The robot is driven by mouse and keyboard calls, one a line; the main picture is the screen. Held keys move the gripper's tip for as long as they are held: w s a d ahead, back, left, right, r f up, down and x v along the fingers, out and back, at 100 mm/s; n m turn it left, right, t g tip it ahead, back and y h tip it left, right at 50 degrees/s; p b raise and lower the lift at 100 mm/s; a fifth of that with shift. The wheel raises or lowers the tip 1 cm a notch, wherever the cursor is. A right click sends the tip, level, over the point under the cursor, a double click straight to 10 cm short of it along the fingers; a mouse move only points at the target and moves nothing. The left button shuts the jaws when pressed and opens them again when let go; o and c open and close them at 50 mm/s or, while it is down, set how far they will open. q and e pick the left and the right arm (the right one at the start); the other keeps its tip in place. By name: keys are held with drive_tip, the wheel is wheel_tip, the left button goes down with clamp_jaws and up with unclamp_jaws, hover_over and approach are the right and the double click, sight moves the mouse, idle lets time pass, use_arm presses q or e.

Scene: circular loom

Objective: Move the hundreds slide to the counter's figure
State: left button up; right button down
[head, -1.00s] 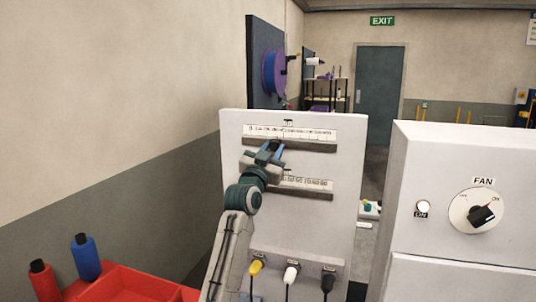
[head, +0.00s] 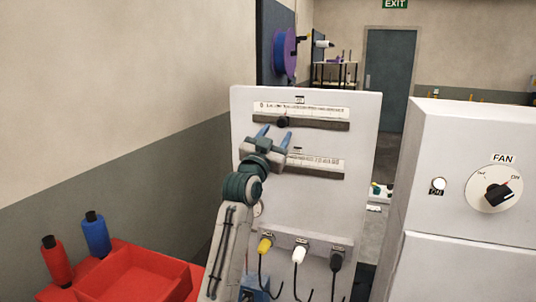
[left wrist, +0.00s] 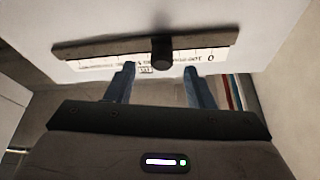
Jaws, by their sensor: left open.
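The upper slide on the pale panel has a dark rail (head: 325,124) under a white scale (head: 315,109) and a black knob (head: 283,122) left of its middle. The left wrist view shows this knob (left wrist: 162,52) on its rail with the scale upside down, "0" and seemingly "100" at its right. My left gripper (head: 275,134) is open just below the knob; in the wrist view its blue fingers (left wrist: 160,69) straddle the knob's line, apart from it. A lower slide (head: 318,171) is partly hidden by my gripper. A small label above the upper scale is illegible. My right gripper is not in view.
Yellow, white and black plugs (head: 300,255) with cables sit low on the panel. A cabinet with a FAN dial (head: 497,195) stands at right.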

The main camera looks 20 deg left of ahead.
use_arm(q)
drive_tip(key=b+v, duration=0.2)
drive_tip(key=v, duration=0.4)
drive_tip(key=shift+s, duration=0.25)
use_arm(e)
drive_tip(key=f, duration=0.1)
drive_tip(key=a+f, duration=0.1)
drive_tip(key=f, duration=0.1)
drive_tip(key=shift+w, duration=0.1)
use_arm(q)
drive_tip(key=shift+f, duration=0.1)
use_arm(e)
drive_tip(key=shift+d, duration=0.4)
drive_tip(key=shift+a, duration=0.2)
